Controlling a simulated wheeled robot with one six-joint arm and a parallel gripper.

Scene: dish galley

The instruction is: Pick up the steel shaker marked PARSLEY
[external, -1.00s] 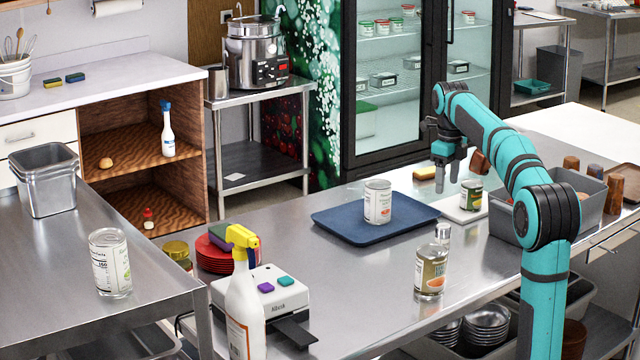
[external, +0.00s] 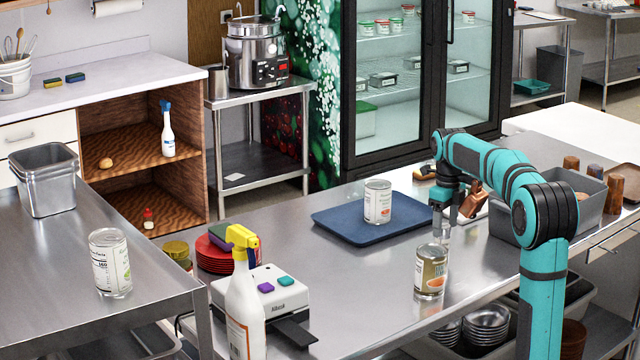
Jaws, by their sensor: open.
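A small steel shaker (external: 443,236) stands on the steel counter, mostly hidden behind a tin can with an orange picture on its label (external: 431,272). Only the shaker's upper part shows, and no lettering on it can be read from here. My gripper (external: 441,217) points down right at the shaker's top, with its jaws open. Whether the fingers stand around the shaker or just above it is hard to tell at this size.
A blue tray (external: 335,226) with a white-labelled can (external: 377,202) lies just left of my gripper. A grey bin (external: 505,222) stands to the right. A spray bottle (external: 243,300) and a white scale (external: 262,290) stand at the front left.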

